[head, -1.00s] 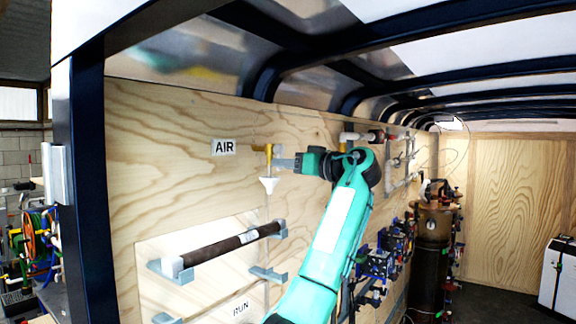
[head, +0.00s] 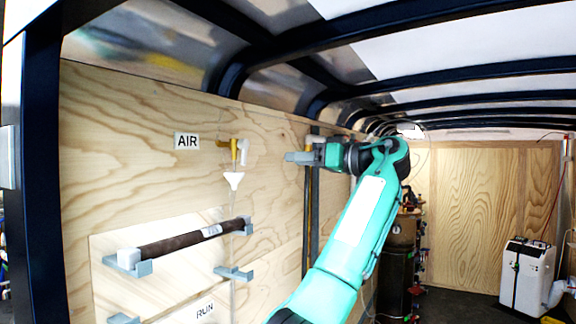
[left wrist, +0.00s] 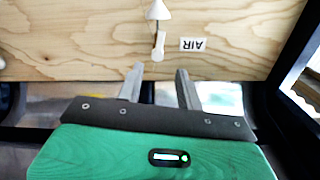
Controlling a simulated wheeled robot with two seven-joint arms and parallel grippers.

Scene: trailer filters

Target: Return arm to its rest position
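My left arm (head: 362,215) is green and reaches up from the bottom of the head view. My left gripper (head: 290,157) points left, in front of the plywood wall and to the right of the yellow air fitting (head: 234,146), apart from it. In the left wrist view, the two grey fingers of my left gripper (left wrist: 157,75) stand apart with nothing between them. A white elbow (head: 244,151) and a white funnel (head: 233,180) are by the fitting. The AIR sign (head: 187,141) is left of it and shows upside down in the wrist view (left wrist: 193,44). My right gripper is out of view.
A dark filter tube (head: 190,240) rests on grey brackets (head: 128,264) on the plywood wall (head: 120,190). A RUN label (head: 205,309) is below. Dark roof ribs (head: 430,58) run overhead. A tall dark tank (head: 396,260) and a white unit (head: 525,272) stand farther back.

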